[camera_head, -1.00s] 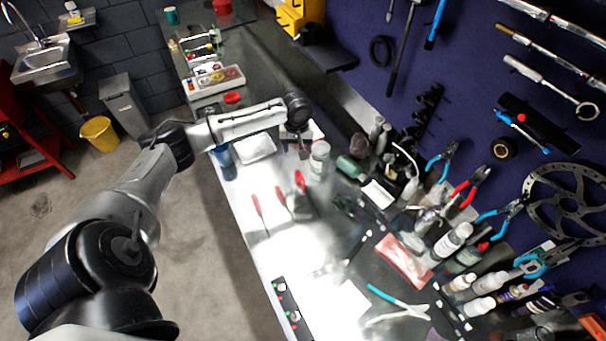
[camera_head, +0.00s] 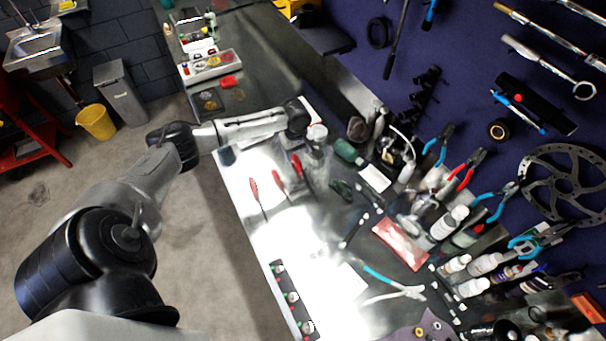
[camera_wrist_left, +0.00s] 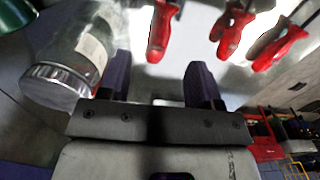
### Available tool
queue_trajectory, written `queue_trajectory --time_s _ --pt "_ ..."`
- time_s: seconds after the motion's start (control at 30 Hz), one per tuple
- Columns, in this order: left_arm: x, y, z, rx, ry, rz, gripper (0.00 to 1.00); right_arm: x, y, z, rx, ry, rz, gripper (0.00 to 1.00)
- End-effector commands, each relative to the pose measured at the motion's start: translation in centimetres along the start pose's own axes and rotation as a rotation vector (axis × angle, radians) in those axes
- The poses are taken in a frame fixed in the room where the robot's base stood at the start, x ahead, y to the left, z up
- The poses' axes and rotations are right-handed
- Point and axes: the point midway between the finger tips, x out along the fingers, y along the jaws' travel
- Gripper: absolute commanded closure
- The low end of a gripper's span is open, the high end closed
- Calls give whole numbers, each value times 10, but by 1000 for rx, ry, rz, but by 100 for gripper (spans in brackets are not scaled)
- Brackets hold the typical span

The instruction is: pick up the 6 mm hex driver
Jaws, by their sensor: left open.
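Three red-handled drivers lie side by side on the bright bench: a left one (camera_head: 254,190), a middle one (camera_head: 279,181) and a right one (camera_head: 296,166). No size marking is readable, so I cannot tell which is the 6 mm hex driver. In the left wrist view their red handles show at the top: one (camera_wrist_left: 160,30) just beyond the fingers, one (camera_wrist_left: 231,32) and one (camera_wrist_left: 280,48) to the right. My left gripper (camera_wrist_left: 160,78) is open and empty, apart from the handles. In the head view its fingers are largely hidden below the wrist. My right gripper is not in view.
A clear jar (camera_wrist_left: 75,65) with a metal lid is close beside the left finger; it seems to be the jar (camera_head: 317,135) next to my wrist. Bottles and pliers (camera_head: 400,290) crowd the bench's right side. A parts tray (camera_head: 212,65) stands farther back.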

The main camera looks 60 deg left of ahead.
Motion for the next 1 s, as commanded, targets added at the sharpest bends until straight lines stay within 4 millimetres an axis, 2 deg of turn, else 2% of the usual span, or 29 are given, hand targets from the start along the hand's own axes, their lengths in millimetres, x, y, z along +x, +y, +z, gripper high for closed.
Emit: queue_trajectory --time_s 0.2,0.43,0.6,0.9,1.0 --pt "10 0 0 0 0 0 42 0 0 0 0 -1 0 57" --pt "40 1 -1 0 0 -2 42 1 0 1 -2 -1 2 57" --pt "54 1 -1 1 0 0 42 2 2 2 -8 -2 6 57" --pt "57 1 -1 2 1 0 42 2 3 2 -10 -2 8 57" --pt "57 1 -1 2 1 0 50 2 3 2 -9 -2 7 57"
